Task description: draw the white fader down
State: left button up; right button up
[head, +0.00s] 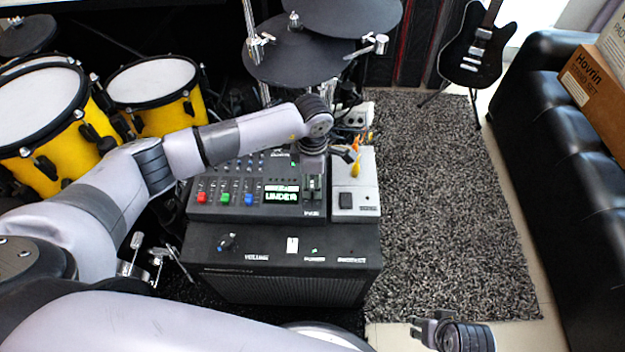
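My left gripper (315,176) points down over the mixer's right end, right of the display. It covers much of that strip. I cannot make out the white fader for certain; it may be hidden under the gripper. Whether the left fingers touch anything is not clear. My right gripper (424,326) is low at the bottom right, over the floor and away from the mixer; its finger opening is not clear.
A grey box (366,208) with a black switch stands close on the mixer's right, with a yellow-orange item (355,166) behind. The speaker cabinet (285,283) has a small white piece on its panel. Drums stand left; rug lies right.

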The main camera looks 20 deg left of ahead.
pick_arm(q)
grip_shut()
dwell(0.6)
dwell(0.3)
